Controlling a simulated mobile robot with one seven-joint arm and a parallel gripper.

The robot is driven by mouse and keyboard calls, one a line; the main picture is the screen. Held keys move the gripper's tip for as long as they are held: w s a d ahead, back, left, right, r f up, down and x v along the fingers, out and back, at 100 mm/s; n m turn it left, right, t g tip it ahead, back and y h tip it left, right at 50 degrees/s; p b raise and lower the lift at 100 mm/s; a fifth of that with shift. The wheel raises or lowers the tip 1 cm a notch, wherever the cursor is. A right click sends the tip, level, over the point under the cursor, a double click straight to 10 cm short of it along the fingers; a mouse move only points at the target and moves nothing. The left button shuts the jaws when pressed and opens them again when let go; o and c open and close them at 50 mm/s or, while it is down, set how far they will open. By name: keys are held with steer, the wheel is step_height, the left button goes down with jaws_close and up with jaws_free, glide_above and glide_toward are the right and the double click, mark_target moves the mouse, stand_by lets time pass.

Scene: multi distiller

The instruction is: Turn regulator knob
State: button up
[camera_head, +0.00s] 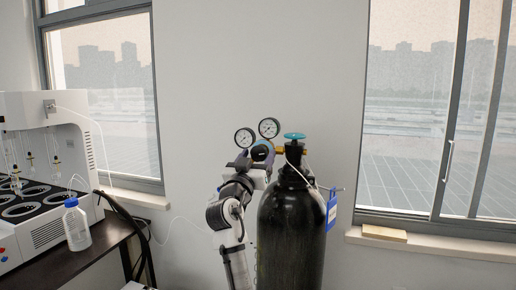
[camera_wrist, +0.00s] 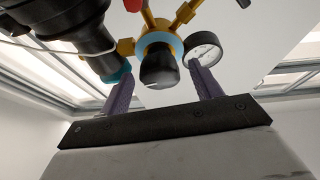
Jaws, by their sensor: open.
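The regulator knob (camera_wrist: 158,68) is black and round, with a light blue ring behind it, on the brass regulator body (camera_wrist: 163,28). In the wrist view it sits between the two purple fingers of my gripper (camera_wrist: 160,80), with a visible gap on each side. The gripper is open; how far the fingertips reach along the knob is hard to tell. In the head view the knob (camera_head: 259,153) shows small below two round gauges (camera_head: 269,128), just above my arm's end, which hides part of the regulator.
The tall dark gas cylinder (camera_head: 291,235) with a teal valve wheel (camera_head: 294,136) and blue tag (camera_head: 332,209) stands close to my arm's right. A gauge (camera_wrist: 202,49) is close by the right finger. A bench with a white distiller (camera_head: 45,128) and bottle (camera_head: 76,224) is left.

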steer(key=shift+w+d+r, duration=0.2)
steer(key=shift+w, duration=0.4)
steer(key=c, duration=1)
steer(key=shift+o, duration=0.2)
